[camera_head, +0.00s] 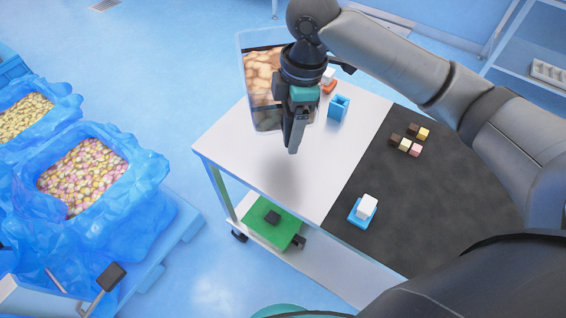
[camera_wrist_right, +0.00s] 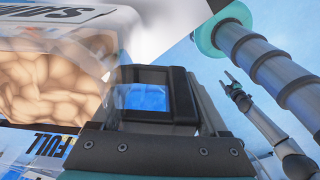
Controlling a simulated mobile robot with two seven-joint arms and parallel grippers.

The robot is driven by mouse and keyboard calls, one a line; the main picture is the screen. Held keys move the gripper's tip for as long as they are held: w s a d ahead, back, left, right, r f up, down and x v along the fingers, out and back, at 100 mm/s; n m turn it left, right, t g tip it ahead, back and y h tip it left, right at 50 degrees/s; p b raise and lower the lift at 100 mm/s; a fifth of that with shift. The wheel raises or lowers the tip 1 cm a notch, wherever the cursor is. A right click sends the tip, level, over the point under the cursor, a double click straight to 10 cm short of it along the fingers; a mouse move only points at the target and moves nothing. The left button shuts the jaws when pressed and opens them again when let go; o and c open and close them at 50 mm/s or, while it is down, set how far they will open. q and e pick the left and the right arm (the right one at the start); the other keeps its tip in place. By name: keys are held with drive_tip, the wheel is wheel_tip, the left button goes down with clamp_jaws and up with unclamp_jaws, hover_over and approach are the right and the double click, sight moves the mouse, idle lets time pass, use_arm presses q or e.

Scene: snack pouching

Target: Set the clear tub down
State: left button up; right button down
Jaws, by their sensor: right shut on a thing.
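The clear tub (camera_head: 262,80) is full of tan, nut-like snacks and hangs in the air over the white tabletop. My right gripper (camera_head: 296,135) is shut on it at its near right side and hides part of it. In the right wrist view the tub (camera_wrist_right: 50,85) fills the left side, with dark lettering including "FULL"; its clear wall reaches the jaws (camera_wrist_right: 150,97). A soft shadow lies on the tabletop below the gripper, apart from it. My left gripper (camera_wrist_right: 230,82) shows small in the right wrist view, its fingers apart and empty.
The white tabletop (camera_head: 235,155) is clear at front left. A blue holder (camera_head: 338,107) and an orange scale-like item (camera_head: 328,86) stand behind. The black mat (camera_head: 400,205) carries several small blocks and a white block on a blue base (camera_head: 364,209). Blue-lined bins (camera_head: 145,170) stand left.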

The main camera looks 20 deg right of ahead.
wheel_tip(320, 180, down, 17)
drive_tip(key=b, duration=0.3)
drive_tip(key=shift+f, duration=0.15)
unclamp_jaws()
drive_tip(key=shift+f, duration=0.15)
wheel_tip(320, 180, up, 12)
drive_tip(key=d+p, duration=0.1)
drive_tip(key=p, duration=0.1)
drive_tip(key=shift+d, duration=0.25)
drive_tip(key=shift+s, duration=0.1)
